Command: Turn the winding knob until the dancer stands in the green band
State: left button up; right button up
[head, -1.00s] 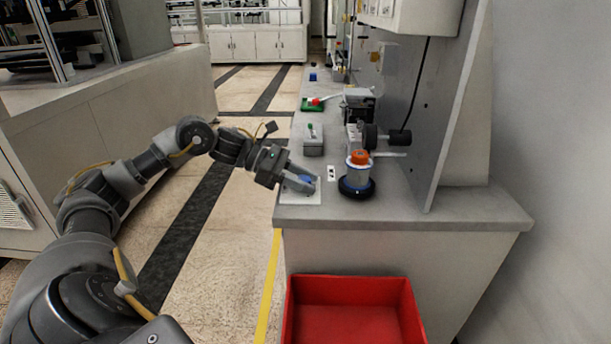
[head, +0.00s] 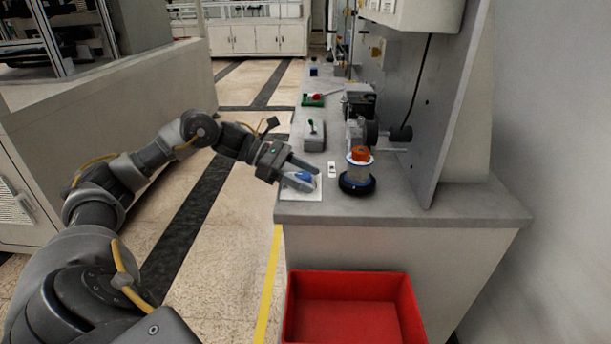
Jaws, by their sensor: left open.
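My left gripper (head: 315,179) is open over the near left corner of the bench. Its two fingers are spread, with a small blue part (head: 304,176) showing between them above a white plate (head: 302,193). I cannot tell whether the fingers touch the blue part, or whether it is the winding knob. A small white plate with dark marks (head: 331,169) lies just right of the gripper. A spool with an orange top (head: 359,154) stands upright on a black round base (head: 357,188) farther right. I cannot make out the dancer or the green band. My right gripper is not in view.
A grey box with a green lever (head: 314,137) stands behind the gripper. A dark roller (head: 370,133) and a machine are farther back, by the upright panel (head: 448,120). A red bin (head: 350,283) sits below the bench front. The bench's front right (head: 455,203) is clear.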

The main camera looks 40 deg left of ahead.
pick_arm(q)
jog(key=shift+s+a, duration=0.1)
jog(key=shift+a, duration=0.05)
jog(key=b+v, duration=0.1)
jog(key=v, duration=0.9)
jog(key=shift+a+r, duration=0.2)
jog(key=shift+r, duration=0.05)
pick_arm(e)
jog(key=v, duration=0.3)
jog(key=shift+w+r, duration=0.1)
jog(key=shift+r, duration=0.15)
pick_arm(q)
jog(key=shift+s, duration=0.1)
